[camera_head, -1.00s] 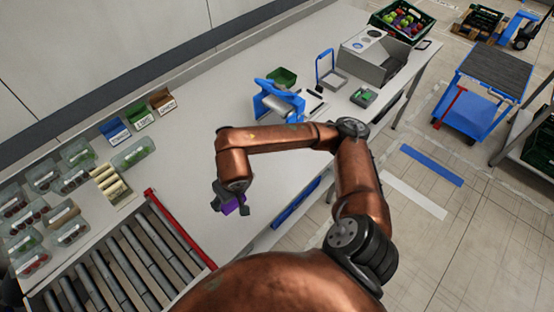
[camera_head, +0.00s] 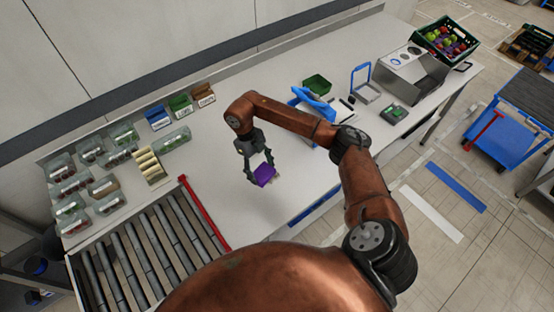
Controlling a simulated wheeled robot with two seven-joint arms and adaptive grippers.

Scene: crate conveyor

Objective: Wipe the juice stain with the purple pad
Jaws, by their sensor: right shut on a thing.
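The purple pad (camera_head: 264,175) is held between the fingers of my right gripper (camera_head: 260,172), which is shut on it. The gripper points downward over the white worktop (camera_head: 225,200), to the right of the red bar at the roller conveyor. I cannot tell whether the pad touches the surface. No juice stain can be made out; part of the worktop is hidden by my right arm. My left gripper is not in view.
The roller conveyor (camera_head: 140,250) has a red end bar (camera_head: 205,213). Clear tubs (camera_head: 125,133) and small blue, green and brown boxes (camera_head: 180,104) stand at the back left. A blue device (camera_head: 313,103), green bin (camera_head: 318,84) and metal scale unit (camera_head: 412,72) stand right.

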